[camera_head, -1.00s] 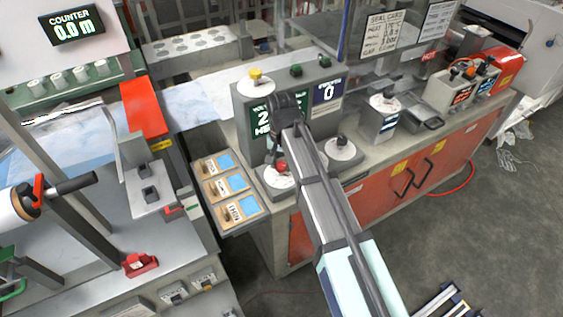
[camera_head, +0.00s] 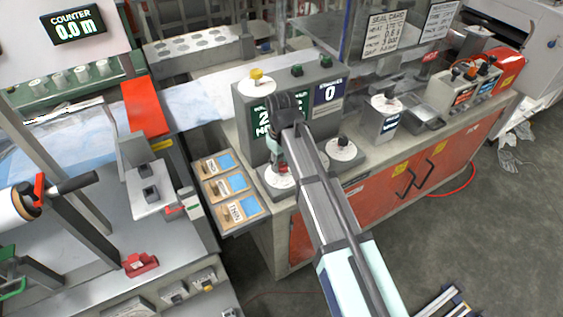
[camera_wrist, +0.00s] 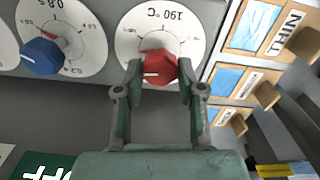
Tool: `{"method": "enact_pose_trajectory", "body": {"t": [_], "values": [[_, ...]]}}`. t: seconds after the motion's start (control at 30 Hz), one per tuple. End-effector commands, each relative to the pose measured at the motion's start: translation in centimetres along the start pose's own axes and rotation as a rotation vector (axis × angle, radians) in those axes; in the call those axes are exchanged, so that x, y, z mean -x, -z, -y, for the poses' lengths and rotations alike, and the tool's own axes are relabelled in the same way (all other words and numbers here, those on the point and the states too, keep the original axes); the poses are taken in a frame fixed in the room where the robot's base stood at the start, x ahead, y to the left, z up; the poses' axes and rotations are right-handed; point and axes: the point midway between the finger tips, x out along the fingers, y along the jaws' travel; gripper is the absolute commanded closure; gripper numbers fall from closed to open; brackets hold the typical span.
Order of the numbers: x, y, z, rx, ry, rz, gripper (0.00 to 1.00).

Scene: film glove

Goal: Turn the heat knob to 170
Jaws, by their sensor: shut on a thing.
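The heat knob is red (camera_wrist: 157,66), on a white round dial (camera_wrist: 190,22) printed 190 °C, seen upside down in the wrist view. A white line on the knob points left in that view. My gripper (camera_wrist: 160,74) has one finger on each side of the knob and is shut on it. In the head view the red knob (camera_head: 283,169) shows only partly, low on the front of the grey control box, with its dial (camera_head: 277,181) around it. My gripper and arm hide part of the box and its green display (camera_head: 262,118).
A blue knob (camera_wrist: 42,57) on a 0.8 s dial sits beside the heat dial. A rack of labelled cards (camera_head: 228,185) stands close on the other side. A dark knob (camera_head: 342,142) on another dial is to the right in the head view.

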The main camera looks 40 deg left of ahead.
Motion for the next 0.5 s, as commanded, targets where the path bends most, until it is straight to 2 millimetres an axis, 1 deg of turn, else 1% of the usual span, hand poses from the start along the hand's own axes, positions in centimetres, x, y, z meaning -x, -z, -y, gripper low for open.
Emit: {"method": "enact_pose_trajectory", "body": {"t": [0.2, 0.5], "values": [[-0.13, -0.14, 0.1, 0.172, 0.001, 0.003, 0.96], [-0.14, -0.16, 0.15, 0.317, 0.002, 0.003, 0.96]]}}
